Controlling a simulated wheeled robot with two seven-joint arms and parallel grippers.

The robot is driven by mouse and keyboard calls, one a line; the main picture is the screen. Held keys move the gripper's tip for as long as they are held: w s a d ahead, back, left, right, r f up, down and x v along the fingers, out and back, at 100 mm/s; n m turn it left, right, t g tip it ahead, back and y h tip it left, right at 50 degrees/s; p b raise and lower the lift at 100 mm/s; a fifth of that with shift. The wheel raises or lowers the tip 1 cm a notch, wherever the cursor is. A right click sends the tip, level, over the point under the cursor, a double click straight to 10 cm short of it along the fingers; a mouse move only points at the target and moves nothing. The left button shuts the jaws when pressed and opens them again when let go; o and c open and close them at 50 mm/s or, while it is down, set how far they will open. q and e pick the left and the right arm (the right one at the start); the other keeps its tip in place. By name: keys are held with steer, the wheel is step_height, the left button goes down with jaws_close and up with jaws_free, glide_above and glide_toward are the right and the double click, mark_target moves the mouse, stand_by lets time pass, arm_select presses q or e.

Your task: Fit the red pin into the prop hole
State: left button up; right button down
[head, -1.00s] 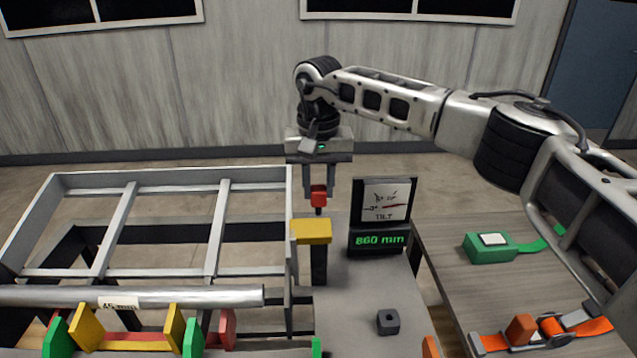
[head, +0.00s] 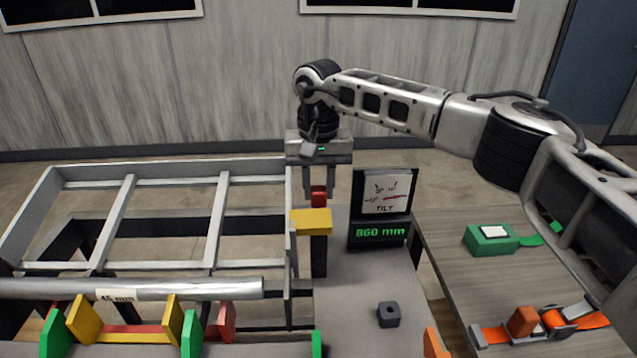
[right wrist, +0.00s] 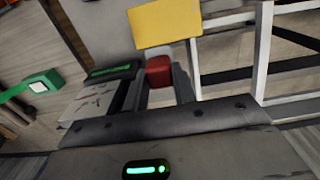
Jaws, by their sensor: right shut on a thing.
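My right gripper (head: 319,190) is shut on the red pin (head: 319,196) and points down, just behind a yellow block (head: 311,222) on a dark upright post (head: 319,257), which looks like the prop. The pin's red head shows between the fingers; its lower end is hidden behind the yellow block in the head view. In the right wrist view the red head (right wrist: 159,71) sits between the fingers, close to the yellow block (right wrist: 164,23). The prop hole is not visible, and I cannot tell whether the pin is in it. My left gripper is not in view.
A display (head: 381,212) reading 860 mm stands right of the gripper. A grey frame (head: 125,215) and a tube (head: 130,289) are at left. A small grey block with a hole (head: 388,315) lies on the table. A green box (head: 490,240) and orange strap (head: 550,328) are at right.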

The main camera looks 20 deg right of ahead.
mark_target(319, 189)
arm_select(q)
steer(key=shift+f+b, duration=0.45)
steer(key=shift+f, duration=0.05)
arm_select(e)
steer(key=shift+f, duration=0.9)
steer(key=c, duration=1.1)
jaws_free()
steer(key=shift+o, duration=0.2)
arm_select(q)
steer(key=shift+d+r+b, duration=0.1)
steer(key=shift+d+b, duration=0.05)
steer(key=shift+b, duration=0.25)
arm_select(e)
step_height(319, 189, up, 16)
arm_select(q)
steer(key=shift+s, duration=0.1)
arm_select(e)
steer(key=shift+s, duration=0.1)
